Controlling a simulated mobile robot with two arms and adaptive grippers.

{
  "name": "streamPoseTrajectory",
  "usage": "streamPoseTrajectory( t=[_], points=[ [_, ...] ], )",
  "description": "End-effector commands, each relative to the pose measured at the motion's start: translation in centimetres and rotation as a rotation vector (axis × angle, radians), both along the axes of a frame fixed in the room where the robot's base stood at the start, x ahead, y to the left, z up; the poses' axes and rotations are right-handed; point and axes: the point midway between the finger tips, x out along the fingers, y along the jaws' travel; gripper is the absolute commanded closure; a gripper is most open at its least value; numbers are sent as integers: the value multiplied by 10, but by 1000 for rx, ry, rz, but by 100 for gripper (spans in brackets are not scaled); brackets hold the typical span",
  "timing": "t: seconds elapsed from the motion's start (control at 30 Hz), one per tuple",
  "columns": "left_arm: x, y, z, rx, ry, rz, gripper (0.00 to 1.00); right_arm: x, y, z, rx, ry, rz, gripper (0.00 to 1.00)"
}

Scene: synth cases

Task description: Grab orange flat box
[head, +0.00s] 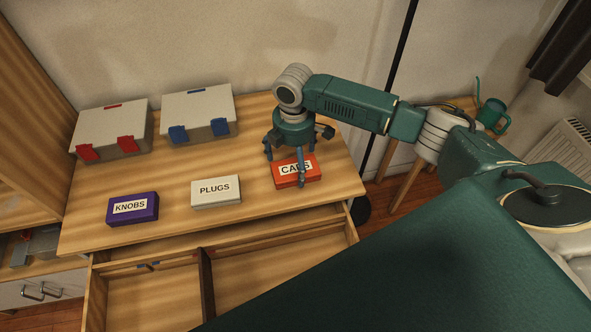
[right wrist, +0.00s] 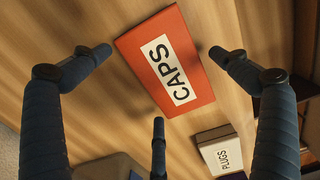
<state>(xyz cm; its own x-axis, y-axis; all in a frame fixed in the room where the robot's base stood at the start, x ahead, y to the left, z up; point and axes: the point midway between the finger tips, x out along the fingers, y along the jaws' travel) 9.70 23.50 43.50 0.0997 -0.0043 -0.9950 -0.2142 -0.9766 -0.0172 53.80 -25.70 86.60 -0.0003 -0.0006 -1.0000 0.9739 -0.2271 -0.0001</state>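The orange flat box (head: 312,176) labelled CAPS lies near the right end of the wooden table. My right gripper (head: 292,158), with three dark blue fingers, is over the box; one finger hides part of its label. In the right wrist view the orange box (right wrist: 196,92) lies beyond the spread fingers of the right gripper (right wrist: 160,76). The fingers are open and nothing is held between them. My left gripper is not in view.
A white PLUGS box (head: 216,200) and a purple KNOBS box (head: 147,217) lie left of the orange box. Two grey cases, one with red latches (head: 110,115) and one with blue latches (head: 194,100), stand behind. An open divided drawer (head: 280,262) juts out in front.

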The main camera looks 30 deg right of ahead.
Motion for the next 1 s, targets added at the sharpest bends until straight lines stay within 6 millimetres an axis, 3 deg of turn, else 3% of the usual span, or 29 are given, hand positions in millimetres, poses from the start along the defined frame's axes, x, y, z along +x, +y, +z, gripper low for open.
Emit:
streamPoseTrajectory(
  t=[0.03,0.2,0.47,0.67,0.87,1.0],
  points=[
    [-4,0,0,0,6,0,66,0,0,0,0,0,0,16],
    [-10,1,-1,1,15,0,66,0,0,0,0,0,0,48],
    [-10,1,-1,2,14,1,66,0,0,1,1,-1,-1,48],
    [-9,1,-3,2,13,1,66,1,0,13,1,-3,-1,48],
    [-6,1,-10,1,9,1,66,3,0,50,2,-8,1,48],
    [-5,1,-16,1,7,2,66,2,0,90,1,-8,0,48]
  ],
)
